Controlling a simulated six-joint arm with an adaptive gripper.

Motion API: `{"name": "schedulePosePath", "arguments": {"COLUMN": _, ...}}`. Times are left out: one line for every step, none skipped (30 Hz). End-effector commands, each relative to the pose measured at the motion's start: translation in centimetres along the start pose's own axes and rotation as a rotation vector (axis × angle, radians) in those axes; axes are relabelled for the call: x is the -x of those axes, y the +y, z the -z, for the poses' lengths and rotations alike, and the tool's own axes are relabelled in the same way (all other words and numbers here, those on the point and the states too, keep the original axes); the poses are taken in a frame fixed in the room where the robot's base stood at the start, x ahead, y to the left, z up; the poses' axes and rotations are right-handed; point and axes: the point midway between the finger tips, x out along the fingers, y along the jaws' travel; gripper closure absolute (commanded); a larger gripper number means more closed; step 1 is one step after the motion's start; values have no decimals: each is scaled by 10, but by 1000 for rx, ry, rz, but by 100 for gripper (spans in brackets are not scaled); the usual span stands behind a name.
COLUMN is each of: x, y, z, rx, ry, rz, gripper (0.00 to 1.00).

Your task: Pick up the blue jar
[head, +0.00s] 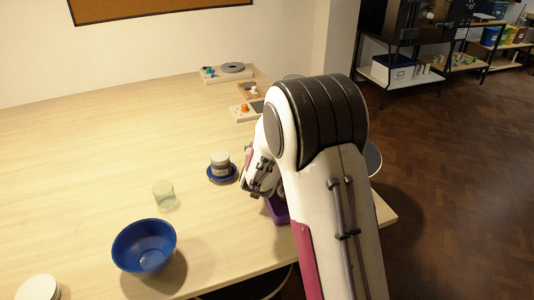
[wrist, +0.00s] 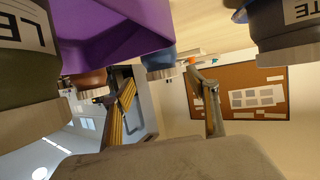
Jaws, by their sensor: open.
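My gripper (head: 257,184) is open and empty at the table's right side, beside a purple container (head: 278,211). In the wrist view its two fingers (wrist: 168,100) stand apart with nothing between them. A small blue rounded thing (wrist: 160,64) shows past the purple container's edge (wrist: 110,30) in the wrist view; it may be the blue jar, but most of it is hidden. In the head view I cannot make out a blue jar; my arm covers part of the table. A dark grey jar (head: 220,160) with a pale lid stands on a blue saucer (head: 222,178), left of my gripper.
An olive labelled jar (wrist: 28,70) is close at the wrist view's left. A blue bowl (head: 145,246), a greenish glass (head: 164,195) and a white round thing (head: 38,288) stand on the table (head: 90,150). A tray (head: 226,74) is at the back. The left middle is clear.

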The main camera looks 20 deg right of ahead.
Motion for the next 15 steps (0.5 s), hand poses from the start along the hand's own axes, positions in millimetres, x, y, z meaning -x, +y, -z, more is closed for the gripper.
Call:
{"name": "schedulePosePath", "arguments": {"x": 0, "y": 0, "z": 0, "rx": 0, "ry": 0, "rz": 0, "gripper": 42}}
{"name": "schedulePosePath", "arguments": {"x": 0, "y": 0, "z": 0, "rx": 0, "ry": 0, "rz": 0, "gripper": 42}}
{"name": "schedulePosePath", "arguments": {"x": 0, "y": 0, "z": 0, "rx": 0, "ry": 0, "rz": 0, "gripper": 42}}
{"name": "schedulePosePath", "arguments": {"x": 0, "y": 0, "z": 0, "rx": 0, "ry": 0, "rz": 0, "gripper": 42}}
{"name": "schedulePosePath", "arguments": {"x": 0, "y": 0, "z": 0, "rx": 0, "ry": 0, "rz": 0, "gripper": 42}}
{"name": "schedulePosePath", "arguments": {"x": 0, "y": 0, "z": 0, "rx": 0, "ry": 0, "rz": 0, "gripper": 42}}
{"name": "schedulePosePath", "arguments": {"x": 0, "y": 0, "z": 0, "rx": 0, "ry": 0, "rz": 0, "gripper": 42}}
{"name": "schedulePosePath", "arguments": {"x": 0, "y": 0, "z": 0, "rx": 0, "ry": 0, "rz": 0, "gripper": 42}}
{"name": "schedulePosePath", "arguments": {"x": -1, "y": 0, "z": 0, "rx": 0, "ry": -1, "rz": 0, "gripper": 42}}
{"name": "schedulePosePath", "arguments": {"x": -2, "y": 0, "z": 0, "rx": 0, "ry": -1, "rz": 0, "gripper": 42}}
{"name": "schedulePosePath", "arguments": {"x": -3, "y": 0, "z": 0, "rx": 0, "ry": -1, "rz": 0, "gripper": 42}}
{"name": "schedulePosePath", "arguments": {"x": -4, "y": 0, "z": 0, "rx": 0, "ry": -1, "rz": 0, "gripper": 42}}
{"name": "schedulePosePath", "arguments": {"x": -6, "y": 0, "z": 0, "rx": 0, "ry": -2, "rz": 0, "gripper": 42}}
{"name": "schedulePosePath", "arguments": {"x": -8, "y": -1, "z": 0, "rx": 0, "ry": -1, "rz": 0, "gripper": 42}}
{"name": "schedulePosePath", "arguments": {"x": -11, "y": -1, "z": 1, "rx": 0, "ry": -1, "rz": 0, "gripper": 42}}
